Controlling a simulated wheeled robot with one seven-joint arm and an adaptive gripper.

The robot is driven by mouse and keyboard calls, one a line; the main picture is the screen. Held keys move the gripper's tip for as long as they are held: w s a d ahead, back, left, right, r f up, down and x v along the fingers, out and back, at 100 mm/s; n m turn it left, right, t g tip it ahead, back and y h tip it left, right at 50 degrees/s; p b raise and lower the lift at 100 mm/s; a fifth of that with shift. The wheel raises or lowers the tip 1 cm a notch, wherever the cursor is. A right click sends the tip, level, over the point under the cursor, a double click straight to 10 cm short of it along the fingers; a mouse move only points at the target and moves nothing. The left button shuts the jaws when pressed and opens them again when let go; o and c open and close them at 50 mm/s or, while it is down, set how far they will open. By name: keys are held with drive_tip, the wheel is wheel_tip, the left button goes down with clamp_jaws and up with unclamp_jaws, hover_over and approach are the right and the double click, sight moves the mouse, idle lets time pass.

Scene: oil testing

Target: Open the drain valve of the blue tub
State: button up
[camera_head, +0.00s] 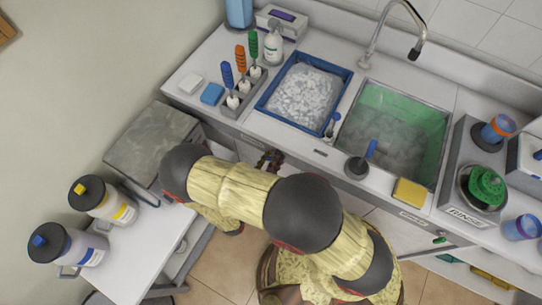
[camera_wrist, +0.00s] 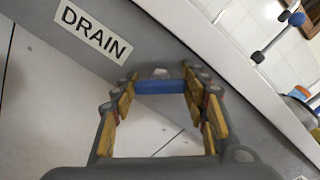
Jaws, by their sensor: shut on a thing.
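The blue tub (camera_head: 289,121) is set into the counter and holds a whitish, bubbly mass. In the wrist view, a blue handle (camera_wrist: 160,87) sits on the grey cabinet front, beside the DRAIN label (camera_wrist: 93,32). My gripper (camera_wrist: 161,88) has one yellow-padded finger at each end of this handle and is shut on it. The handle lies crosswise between the fingertips. In the head view my gripper (camera_head: 270,160) is at the counter's front edge below the tub, partly hidden. The handle is not visible there.
A sink with green walls (camera_head: 374,96) lies right of the tub. A small blue-handled tool (camera_head: 333,125) and a blue-handled plunger (camera_head: 360,163) stand near it. A yellow sponge (camera_head: 410,192) lies at the front edge. A side table with bottles (camera_head: 103,200) is at left.

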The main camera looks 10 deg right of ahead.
drive_tip(key=n+p, duration=0.2)
drive_tip(key=n, duration=0.3)
drive_tip(key=shift+n, duration=0.3)
drive_tip(key=shift+a+n+p, duration=0.1)
drive_tip(key=shift+n+p, duration=0.35)
drive_tip(key=shift+n, duration=1.75)
drive_tip(key=shift+f, duration=0.1)
drive_tip(key=o, duration=1.2)
drive_tip(key=shift+v, duration=4)
